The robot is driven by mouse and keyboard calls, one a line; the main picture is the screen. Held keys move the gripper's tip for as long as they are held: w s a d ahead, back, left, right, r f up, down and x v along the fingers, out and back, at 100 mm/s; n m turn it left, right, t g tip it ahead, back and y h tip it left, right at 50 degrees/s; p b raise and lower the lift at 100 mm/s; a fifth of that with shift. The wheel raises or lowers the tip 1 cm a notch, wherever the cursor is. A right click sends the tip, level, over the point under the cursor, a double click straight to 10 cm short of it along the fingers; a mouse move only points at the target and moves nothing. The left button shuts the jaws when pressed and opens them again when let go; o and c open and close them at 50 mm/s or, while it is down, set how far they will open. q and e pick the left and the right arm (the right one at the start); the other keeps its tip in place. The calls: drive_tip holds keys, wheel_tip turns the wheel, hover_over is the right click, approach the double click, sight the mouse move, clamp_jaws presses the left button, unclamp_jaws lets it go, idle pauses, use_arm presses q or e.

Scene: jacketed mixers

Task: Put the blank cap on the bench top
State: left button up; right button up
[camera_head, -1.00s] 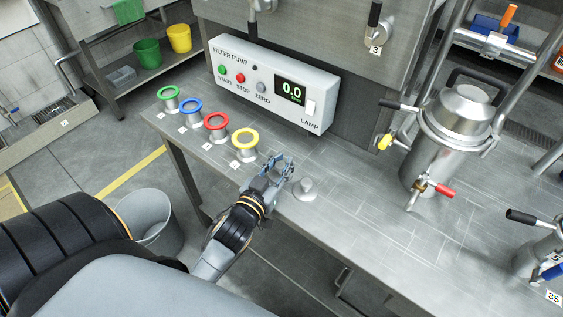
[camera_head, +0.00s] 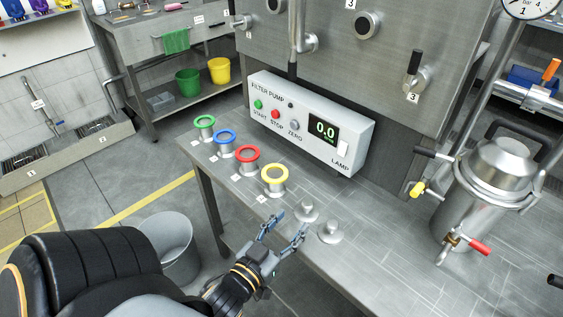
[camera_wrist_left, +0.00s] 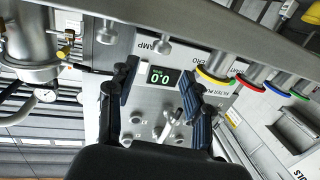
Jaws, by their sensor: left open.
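Two small grey metal caps stand upright on the bench top (camera_head: 375,245), near its front edge. One cap (camera_head: 305,211) is nearer the yellow-ringed holder, and the other cap (camera_head: 331,232) is just to its right. I cannot tell which is the blank cap. Both also show in the left wrist view, the first (camera_wrist_left: 163,46) and the second (camera_wrist_left: 107,32). My left gripper (camera_head: 283,229) is open and empty, in front of the caps and apart from them. Its spread fingers also show in the wrist view (camera_wrist_left: 160,80). My right gripper is not in view.
Green (camera_head: 205,122), blue (camera_head: 225,138), red (camera_head: 247,154) and yellow (camera_head: 275,174) ringed holders line the bench's left end. The filter pump box (camera_head: 310,122) stands behind. A steel vessel (camera_head: 490,185) stands right. A grey bin (camera_head: 171,250) is below left.

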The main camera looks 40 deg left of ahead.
use_arm(q)
drive_tip(key=shift+s+d+r, duration=0.1)
drive_tip(key=shift+s+d, duration=0.05)
drive_tip(key=shift+s, duration=1.25)
